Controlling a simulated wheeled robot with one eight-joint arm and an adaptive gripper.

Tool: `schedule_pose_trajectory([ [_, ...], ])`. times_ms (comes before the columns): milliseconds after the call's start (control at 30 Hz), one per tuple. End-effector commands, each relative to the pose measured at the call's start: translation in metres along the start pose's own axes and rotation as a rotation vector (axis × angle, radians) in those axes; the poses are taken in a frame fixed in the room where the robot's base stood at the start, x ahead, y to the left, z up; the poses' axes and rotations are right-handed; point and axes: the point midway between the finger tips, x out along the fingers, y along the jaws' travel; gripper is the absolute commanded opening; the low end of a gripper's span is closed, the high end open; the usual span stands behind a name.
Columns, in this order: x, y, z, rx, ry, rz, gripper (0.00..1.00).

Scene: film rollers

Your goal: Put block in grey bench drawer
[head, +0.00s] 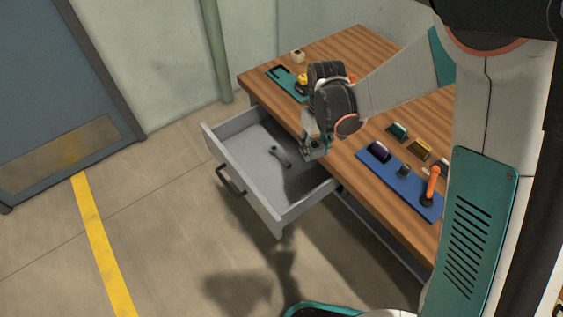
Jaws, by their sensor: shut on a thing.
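My gripper (314,151) hangs with its fingers down, by the bench's front edge and the right side of the open drawer. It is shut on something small. The fingers and the small picture hide what this is, so I cannot tell whether it is a block. The grey drawer (234,170) is pulled out from the wooden bench (352,50), with its black handle facing left. A small dark grey piece (281,156) lies on the drawer's floor. A small beige block-like piece (298,56) stands on the bench's far end.
A teal tray (282,78) with a yellow item lies at the bench's back. A blue tray (405,188) holds a purple roller, a grey knob and an orange-handled part. Green and yellow rollers lie behind it. The floor left of the drawer is free.

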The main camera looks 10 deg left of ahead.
Motion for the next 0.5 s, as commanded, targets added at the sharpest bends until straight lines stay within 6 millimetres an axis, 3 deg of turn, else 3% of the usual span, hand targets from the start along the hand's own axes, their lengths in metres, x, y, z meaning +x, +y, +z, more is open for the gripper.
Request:
schedule_pose_trajectory([
  [33, 0.006, -0.023, -0.008, -0.059, 0.000, 0.000, 0.00],
  [100, 0.011, -0.047, -0.017, -0.128, 0.000, 0.000, 0.00],
  [200, 0.015, -0.072, -0.024, -0.197, 0.000, 0.000, 0.00],
  [367, 0.022, -0.091, -0.028, -0.249, 0.000, 0.000, 0.00],
  [500, 0.046, -0.093, -0.029, -0.255, 0.000, 0.000, 0.00],
])
